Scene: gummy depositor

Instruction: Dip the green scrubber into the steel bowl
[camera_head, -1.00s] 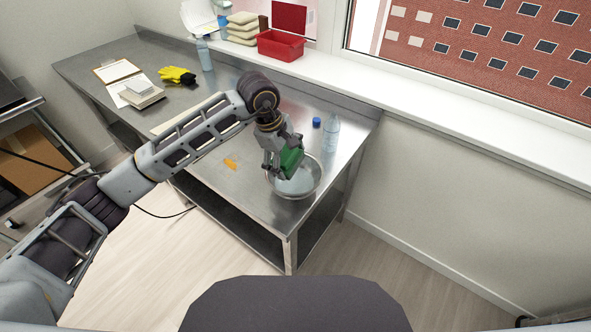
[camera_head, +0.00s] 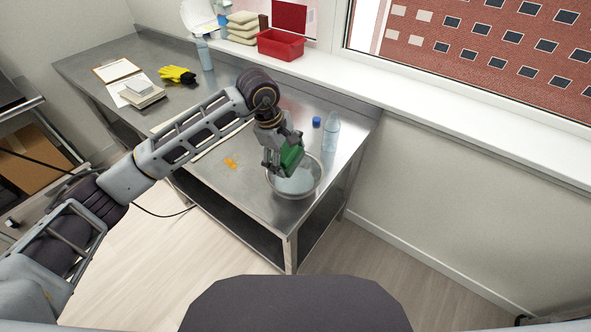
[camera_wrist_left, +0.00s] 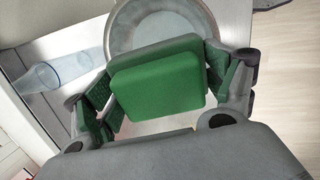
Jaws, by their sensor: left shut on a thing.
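The green scrubber (camera_head: 291,158) is held in my left gripper (camera_head: 281,160), which is shut on it. In the left wrist view the scrubber (camera_wrist_left: 158,80) lies between the two fingers of the gripper (camera_wrist_left: 160,92). The steel bowl (camera_head: 316,184) stands near the right end of the steel table, with pale liquid in it. The scrubber is over the bowl's far left part; I cannot tell whether it touches the liquid. The bowl's rim (camera_wrist_left: 113,38) shows behind the scrubber in the left wrist view. My right gripper is not in view.
A clear bottle (camera_head: 332,133) and a blue cap (camera_head: 317,121) stand behind the bowl. An orange stain (camera_head: 231,163) lies on the steel table (camera_head: 255,190) left of it. Yellow gloves (camera_head: 178,75), a clipboard (camera_head: 117,70) and a red bin (camera_head: 281,45) are farther back.

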